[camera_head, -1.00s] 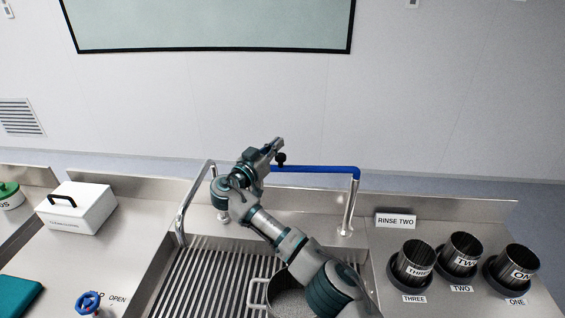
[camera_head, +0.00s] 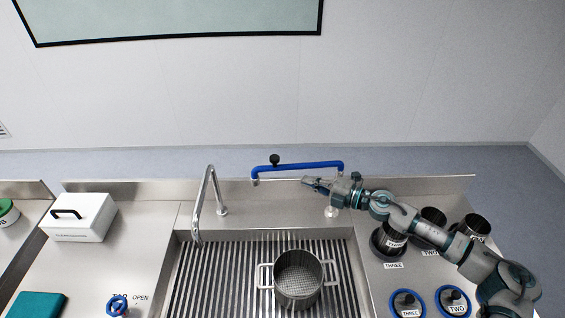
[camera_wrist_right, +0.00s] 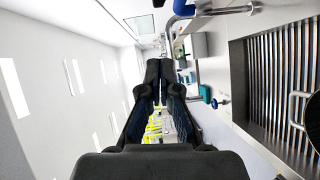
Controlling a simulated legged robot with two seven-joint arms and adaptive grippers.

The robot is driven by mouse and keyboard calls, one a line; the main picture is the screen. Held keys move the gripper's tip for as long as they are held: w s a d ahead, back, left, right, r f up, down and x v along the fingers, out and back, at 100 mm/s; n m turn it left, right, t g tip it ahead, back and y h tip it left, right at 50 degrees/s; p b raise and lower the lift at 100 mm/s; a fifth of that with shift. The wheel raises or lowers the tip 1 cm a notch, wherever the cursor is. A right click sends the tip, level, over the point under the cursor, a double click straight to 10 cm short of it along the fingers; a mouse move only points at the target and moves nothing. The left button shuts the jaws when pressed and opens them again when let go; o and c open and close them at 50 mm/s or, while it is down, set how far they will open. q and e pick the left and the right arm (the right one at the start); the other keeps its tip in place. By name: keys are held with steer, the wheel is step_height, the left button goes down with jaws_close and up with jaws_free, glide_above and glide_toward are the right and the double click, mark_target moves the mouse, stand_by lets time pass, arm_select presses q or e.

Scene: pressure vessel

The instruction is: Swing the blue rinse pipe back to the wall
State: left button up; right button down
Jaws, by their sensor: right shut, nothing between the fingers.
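The blue rinse pipe (camera_head: 310,167) runs left from its steel post at the right of the sink, roughly along the back ledge and close to the wall side. Its black knob (camera_head: 274,160) stands near the left end, where the pipe bends down to a short outlet. My right gripper (camera_head: 306,181) is shut and empty, just in front of and below the pipe, pointing left. I cannot tell whether it touches the pipe. In the right wrist view the closed fingers (camera_wrist_right: 160,66) point away, with a blue piece of pipe (camera_wrist_right: 181,8) at the top. My left gripper is out of view.
A steel pot (camera_head: 298,283) stands on the slatted sink grate (camera_head: 220,280). A chrome faucet (camera_head: 203,195) rises left of it. Black cups (camera_head: 388,243) and blue-rimmed lids (camera_head: 405,303) lie right, under and beside my arm. A white box (camera_head: 78,218) sits left.

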mark_target(278, 160)
steer(key=w+a+f+p, duration=0.1)
steer(key=w+a, duration=0.7)
steer(key=shift+w, duration=0.25)
steer(key=shift+d, duration=0.15)
steer(key=shift+w, duration=1)
